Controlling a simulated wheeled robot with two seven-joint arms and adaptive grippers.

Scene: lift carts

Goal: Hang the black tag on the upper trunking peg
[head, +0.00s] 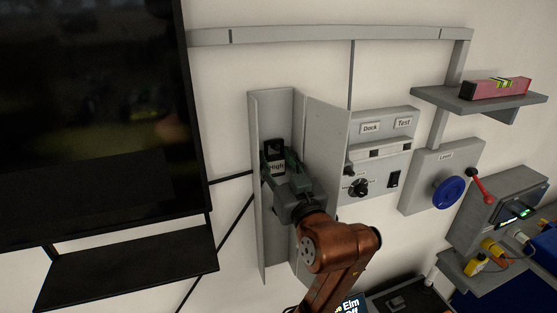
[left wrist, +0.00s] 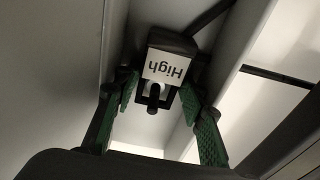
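The black tag (left wrist: 171,98) is a small dark square frame with an opening; it also shows in the head view (head: 275,146), inside the open grey trunking (head: 257,200). In the left wrist view a dark peg (left wrist: 153,103) shows within the tag's opening, so the tag appears to be around it. A white label "High" (left wrist: 163,69) sits beside the tag, upside down in that view. My left gripper (left wrist: 157,88) has its green fingers spread on both sides of the tag, apparently with small gaps. My right gripper is not in view.
The trunking's open cover (head: 325,150) stands close to the right of my left arm. Further right are a switch panel (head: 376,170), a blue handwheel (head: 449,192) and a shelf (head: 480,101) with a red level. A large dark screen (head: 90,110) is at left.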

